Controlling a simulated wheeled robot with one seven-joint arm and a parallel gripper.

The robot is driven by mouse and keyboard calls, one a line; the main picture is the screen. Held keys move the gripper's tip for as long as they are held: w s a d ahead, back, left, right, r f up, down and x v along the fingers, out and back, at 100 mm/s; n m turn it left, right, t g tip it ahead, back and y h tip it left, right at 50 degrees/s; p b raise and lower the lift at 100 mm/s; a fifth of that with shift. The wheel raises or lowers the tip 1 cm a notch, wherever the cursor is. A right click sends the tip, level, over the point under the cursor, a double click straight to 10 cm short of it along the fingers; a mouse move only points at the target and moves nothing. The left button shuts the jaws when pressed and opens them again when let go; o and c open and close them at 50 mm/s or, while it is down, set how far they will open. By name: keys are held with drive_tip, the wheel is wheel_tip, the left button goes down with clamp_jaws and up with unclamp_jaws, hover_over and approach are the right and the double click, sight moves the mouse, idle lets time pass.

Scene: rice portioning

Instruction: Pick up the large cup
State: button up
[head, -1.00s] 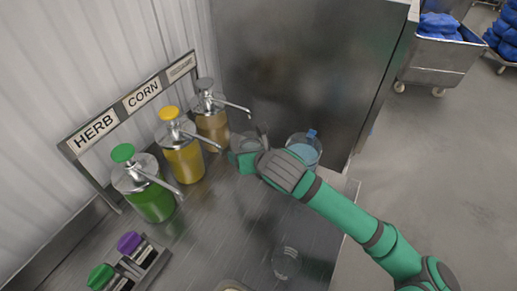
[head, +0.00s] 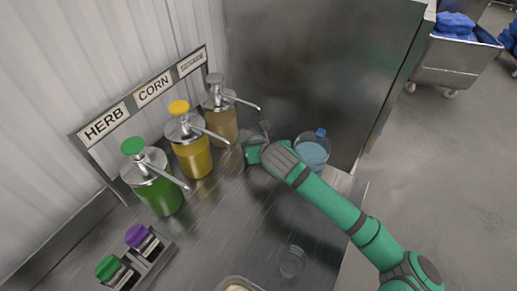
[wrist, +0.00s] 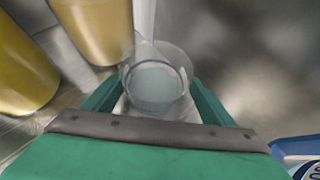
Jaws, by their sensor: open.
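A clear, see-through cup (wrist: 157,82) stands upright between the two green fingers of my open gripper (wrist: 157,100) in the wrist view. I cannot tell whether the fingers touch it. In the head view my gripper (head: 254,152) is low over the steel counter, right of the rear dispenser, and mostly hides this cup. A second clear cup (head: 292,261) stands apart near the front of the counter. I cannot compare their sizes with certainty.
Green (head: 157,185), yellow (head: 192,155) and tan (head: 221,122) pump dispensers line the wall, spouts reaching toward my gripper. A blue-capped water jug (head: 312,152) stands close right of my wrist. A steel panel (head: 310,65) rises behind. The counter's middle (head: 225,225) is clear.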

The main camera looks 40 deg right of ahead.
drive_tip(key=shift+x, duration=1.35)
drive_tip(key=shift+a, duration=0.2)
drive_tip(key=shift+c, duration=0.6)
drive_tip(key=c, duration=1.3)
drive_tip(key=shift+r, duration=0.2)
